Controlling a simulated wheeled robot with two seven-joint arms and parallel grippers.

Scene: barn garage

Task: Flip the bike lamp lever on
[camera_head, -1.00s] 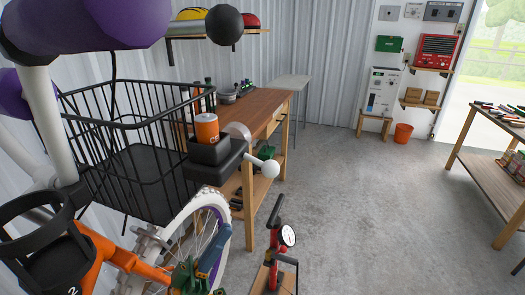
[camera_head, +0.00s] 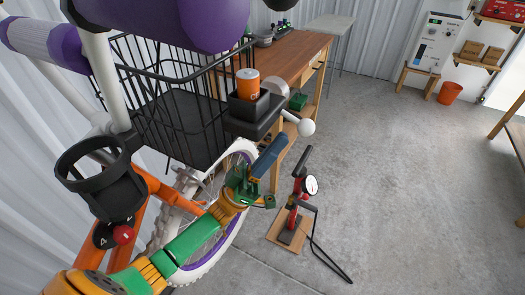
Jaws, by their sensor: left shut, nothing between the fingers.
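The bike lamp is a dark box (camera_head: 250,120) at the front of the black basket, with an orange cylinder (camera_head: 247,84) standing in it and a round pale lens (camera_head: 277,89) behind. Its lever, a short stem with a white ball (camera_head: 306,127), sticks out to the right and slightly down. My left gripper (camera_head: 278,146), with dark blue fingers, is shut and empty. Its arm comes up from the lower left, in front of the front wheel. The fingertips are below and left of the white ball, with a visible gap in the picture. My right gripper is out of view.
The bike's basket (camera_head: 165,100), black cup holder (camera_head: 100,172) and purple-rimmed wheel (camera_head: 212,248) crowd the left. A red floor pump (camera_head: 297,200) stands right of my gripper. A wooden workbench (camera_head: 290,55) is behind. Concrete floor to the right is open.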

